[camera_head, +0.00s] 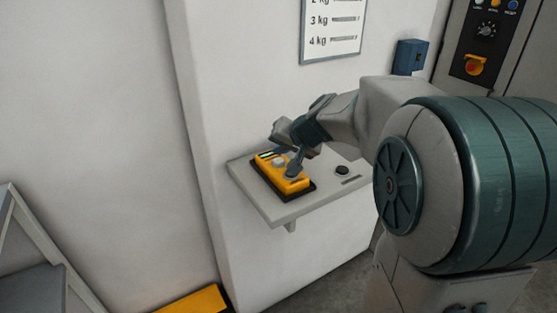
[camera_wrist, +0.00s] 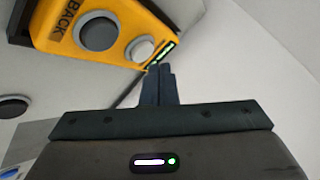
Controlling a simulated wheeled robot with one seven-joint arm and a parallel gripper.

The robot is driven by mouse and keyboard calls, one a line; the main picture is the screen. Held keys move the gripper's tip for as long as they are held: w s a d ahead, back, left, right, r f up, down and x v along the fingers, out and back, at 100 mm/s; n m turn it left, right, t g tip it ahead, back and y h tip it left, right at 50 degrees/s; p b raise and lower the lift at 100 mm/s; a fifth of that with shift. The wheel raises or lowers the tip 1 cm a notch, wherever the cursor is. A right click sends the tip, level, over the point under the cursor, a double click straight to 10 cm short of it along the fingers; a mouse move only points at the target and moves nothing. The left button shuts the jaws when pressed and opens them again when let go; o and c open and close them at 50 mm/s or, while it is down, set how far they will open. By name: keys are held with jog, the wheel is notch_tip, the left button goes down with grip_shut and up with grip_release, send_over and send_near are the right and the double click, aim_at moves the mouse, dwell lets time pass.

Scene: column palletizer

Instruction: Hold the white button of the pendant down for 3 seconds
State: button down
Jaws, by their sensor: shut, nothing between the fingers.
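The yellow pendant (camera_head: 270,177) lies on a small grey wall shelf. In the wrist view the pendant (camera_wrist: 120,12) fills the upper part and carries the word BACK. Its white button (camera_wrist: 140,48) sits beside a larger grey button (camera_wrist: 98,33), close to a lit green strip. My gripper (camera_wrist: 158,68) is shut and empty. Its fingertips show just below and right of the white button, near the green strip. I cannot tell whether they touch the pendant. In the head view my gripper is over the pendant and hides part of its top.
The shelf (camera_head: 236,167) also bears a round black button (camera_head: 342,170) to the right of the pendant. A weight chart (camera_head: 332,25) and a blue box (camera_head: 410,56) are on the wall above. A control panel (camera_head: 486,40) stands at the upper right.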

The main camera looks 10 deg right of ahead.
aim_at(281, 162)
jog(key=shift+f, duration=0.15)
jog(key=shift+f+b, duration=0.35)
jog(key=shift+b, duration=0.35)
jog(key=shift+f+b, duration=0.35)
jog(key=shift+b, duration=0.15)
dwell(1.3)
jog(key=shift+r, duration=0.1)
dwell(1.9)
jog(key=shift+r+p, duration=0.5)
jog(key=shift+r, duration=0.25)
notch_tip(281, 162, up, 5)
jog(key=p, duration=0.3)
